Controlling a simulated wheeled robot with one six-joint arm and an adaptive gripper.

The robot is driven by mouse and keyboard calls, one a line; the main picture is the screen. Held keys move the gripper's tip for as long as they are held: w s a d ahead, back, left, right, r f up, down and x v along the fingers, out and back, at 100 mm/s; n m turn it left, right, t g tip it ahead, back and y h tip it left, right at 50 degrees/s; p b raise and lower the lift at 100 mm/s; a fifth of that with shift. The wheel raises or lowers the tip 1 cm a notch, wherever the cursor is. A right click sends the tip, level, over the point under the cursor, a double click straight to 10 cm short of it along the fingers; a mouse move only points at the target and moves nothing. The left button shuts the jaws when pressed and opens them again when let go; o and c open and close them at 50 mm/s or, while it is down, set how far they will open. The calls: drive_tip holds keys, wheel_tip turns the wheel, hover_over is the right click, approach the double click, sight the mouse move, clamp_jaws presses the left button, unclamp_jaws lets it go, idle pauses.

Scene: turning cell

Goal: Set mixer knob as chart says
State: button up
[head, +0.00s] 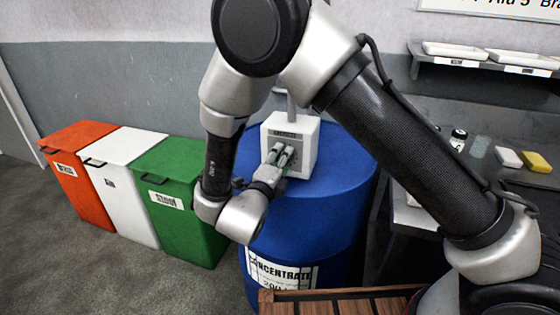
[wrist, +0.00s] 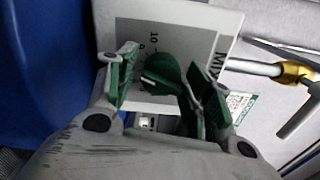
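The mixer (head: 306,144) is a white box on top of the blue drum (head: 345,190). In the wrist view its grey dial plate shows a green knob (wrist: 160,72) with a white mark; "10" is legible, the other numbers are small or covered. My gripper (head: 281,156) is in front of the mixer's face. In the wrist view my gripper (wrist: 168,74) is open, with one green-padded finger on each side of the knob; contact cannot be told.
Orange (head: 78,180), white (head: 122,190) and green (head: 180,205) bins stand left of the drum. A wooden slatted surface (head: 340,301) is in front. A shelf with trays (head: 485,57) and a bench with small items are right. A brass-fitted pipe (wrist: 292,72) is beside the mixer.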

drive_tip(key=shift+r, duration=0.1)
drive_tip(key=v, duration=1.2)
